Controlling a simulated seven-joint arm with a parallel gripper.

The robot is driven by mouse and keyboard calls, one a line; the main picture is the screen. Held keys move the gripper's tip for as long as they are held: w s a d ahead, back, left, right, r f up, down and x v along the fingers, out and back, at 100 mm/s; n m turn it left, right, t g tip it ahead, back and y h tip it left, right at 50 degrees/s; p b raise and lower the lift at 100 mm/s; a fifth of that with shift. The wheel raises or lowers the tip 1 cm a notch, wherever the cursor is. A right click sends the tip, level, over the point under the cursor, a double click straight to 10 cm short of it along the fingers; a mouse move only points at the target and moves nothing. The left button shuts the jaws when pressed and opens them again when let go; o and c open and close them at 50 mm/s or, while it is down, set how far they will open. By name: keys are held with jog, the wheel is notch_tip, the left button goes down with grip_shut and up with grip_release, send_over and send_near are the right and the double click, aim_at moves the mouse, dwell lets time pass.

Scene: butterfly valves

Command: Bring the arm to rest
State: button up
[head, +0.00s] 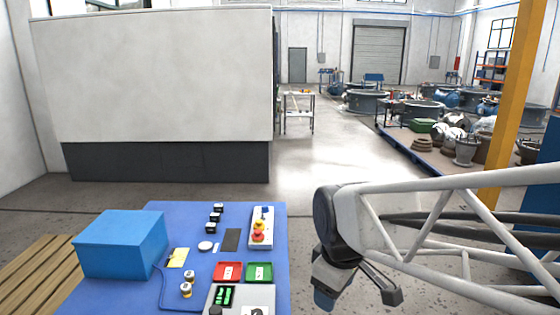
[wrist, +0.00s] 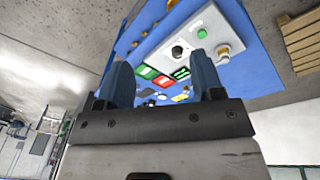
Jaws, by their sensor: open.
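My gripper (head: 358,294) is to the right of the blue table, beyond its right edge, at the lower middle of the head view. Its two fingers are spread apart with nothing between them. In the wrist view the fingers of my gripper (wrist: 163,75) also stand apart, with the table top seen beyond them. The arm reaches in from the right edge of the head view. The gripper touches nothing that I can see.
The blue table (head: 140,296) holds a blue box (head: 122,244), a red tray (head: 228,272), a green tray (head: 259,272) and a grey control box (head: 250,297). A wooden pallet (head: 30,270) lies at left. A yellow post (head: 512,100) stands at right.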

jog(key=s+d+m, duration=0.8)
jog(key=s+m, duration=0.2)
jog(key=shift+d+r+t+h, duration=0.15)
jog(key=shift+d+t+h, duration=0.15)
jog(key=shift+t, duration=0.1)
jog(key=shift+w, duration=0.1)
jog(key=shift+c, duration=0.2)
dwell(1.4)
